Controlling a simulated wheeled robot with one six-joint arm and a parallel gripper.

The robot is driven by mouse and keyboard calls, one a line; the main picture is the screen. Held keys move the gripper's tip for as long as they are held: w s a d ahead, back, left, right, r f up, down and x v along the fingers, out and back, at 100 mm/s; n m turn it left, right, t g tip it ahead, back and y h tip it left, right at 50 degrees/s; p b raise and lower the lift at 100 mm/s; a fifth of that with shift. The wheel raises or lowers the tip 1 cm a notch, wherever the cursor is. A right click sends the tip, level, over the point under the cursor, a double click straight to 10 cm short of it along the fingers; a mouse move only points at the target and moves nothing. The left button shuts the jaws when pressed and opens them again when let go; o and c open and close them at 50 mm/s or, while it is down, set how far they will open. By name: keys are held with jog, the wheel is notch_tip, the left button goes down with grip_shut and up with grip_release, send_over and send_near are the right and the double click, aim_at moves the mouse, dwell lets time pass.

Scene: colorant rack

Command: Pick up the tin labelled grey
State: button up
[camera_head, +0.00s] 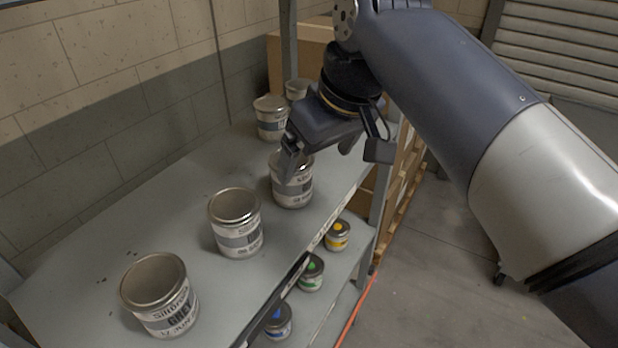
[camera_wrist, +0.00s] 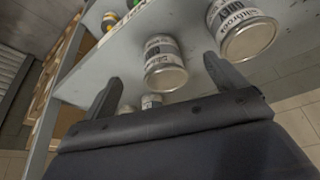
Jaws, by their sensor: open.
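The grey tin (camera_head: 160,295) stands upright at the near left end of the upper shelf, its label reading GREY. In the wrist view, a tin with a label that seems to read GREY (camera_wrist: 246,32) is at upper right, outside the fingers. My gripper (camera_head: 318,158) is open, at the third tin (camera_head: 292,181) along the shelf, well beyond the grey tin. One finger overlaps that tin in the head view; I cannot tell whether they touch. In the wrist view my open gripper (camera_wrist: 162,68) has a tin (camera_wrist: 165,64) showing between its fingertips.
Another tin (camera_head: 236,223) stands between the grey tin and the third tin. More tins (camera_head: 271,118) stand at the back, near a cardboard box (camera_head: 290,60). Small yellow, green and blue tins (camera_head: 311,273) are on the lower shelf. A wall borders the upper shelf (camera_head: 80,238) on the left.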

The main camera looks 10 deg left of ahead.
aim_at(303, 168)
jog(key=w+a+p, duration=0.1)
jog(key=w+a, duration=0.2)
jog(key=shift+w+r, duration=0.1)
jog(key=shift+w, duration=0.1)
jog(key=x, duration=0.5)
jog(key=shift+w+a, duration=0.25)
jog(key=c, duration=1.5)
